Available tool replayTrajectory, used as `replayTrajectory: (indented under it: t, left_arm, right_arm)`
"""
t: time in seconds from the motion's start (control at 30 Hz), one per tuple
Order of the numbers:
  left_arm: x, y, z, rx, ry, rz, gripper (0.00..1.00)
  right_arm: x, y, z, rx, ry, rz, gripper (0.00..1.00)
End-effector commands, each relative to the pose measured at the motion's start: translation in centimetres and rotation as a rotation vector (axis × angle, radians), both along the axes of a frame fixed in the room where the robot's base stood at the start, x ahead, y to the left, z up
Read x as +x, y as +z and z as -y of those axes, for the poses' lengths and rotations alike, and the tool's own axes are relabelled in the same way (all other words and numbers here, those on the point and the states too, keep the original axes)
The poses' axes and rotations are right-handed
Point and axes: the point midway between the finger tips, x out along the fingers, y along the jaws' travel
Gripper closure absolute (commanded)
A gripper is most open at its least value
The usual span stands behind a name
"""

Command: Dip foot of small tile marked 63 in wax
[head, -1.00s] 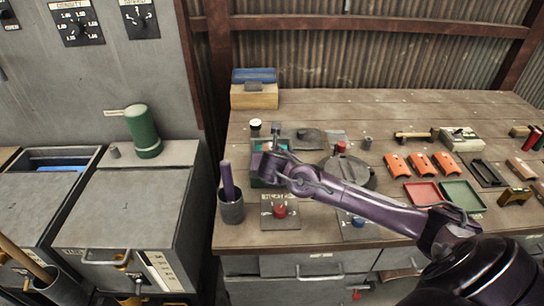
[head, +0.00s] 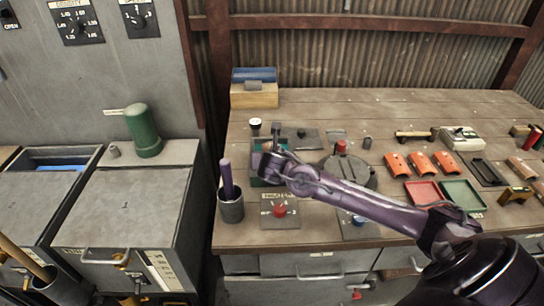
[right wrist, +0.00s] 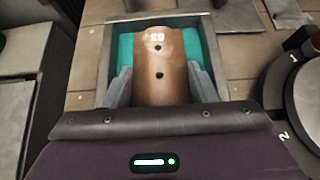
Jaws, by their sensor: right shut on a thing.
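The small tile marked 63 (right wrist: 160,75) is terracotta brown with two dark holes, and its white number reads upside down in the right wrist view. My right gripper (head: 267,163) is shut on it, one grey finger at each side. The tile is over the wax bath (right wrist: 88,78), a grey-rimmed box with a teal inside. In the head view the bath (head: 258,183) is mostly behind my gripper. The tile's far end is at the bath's far part; I cannot tell whether it touches the wax. My left gripper is not in view.
A red-knobbed control plate (head: 280,211) and a grey cup (head: 231,208) with a purple stick stand in front of the bath. A round numbered turntable (head: 350,172) is to its right. Orange tiles (head: 421,163) and red and green trays lie farther right.

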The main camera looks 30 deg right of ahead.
Motion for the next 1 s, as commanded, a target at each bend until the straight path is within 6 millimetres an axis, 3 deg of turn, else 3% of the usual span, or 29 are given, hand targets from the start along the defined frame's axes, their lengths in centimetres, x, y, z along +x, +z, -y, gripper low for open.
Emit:
replayTrajectory:
  t: [1.0]
  left_arm:
    - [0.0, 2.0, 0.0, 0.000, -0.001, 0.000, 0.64]
  right_arm:
    - [0.0, 2.1, 0.0, -0.001, 0.000, 0.001, 0.72]
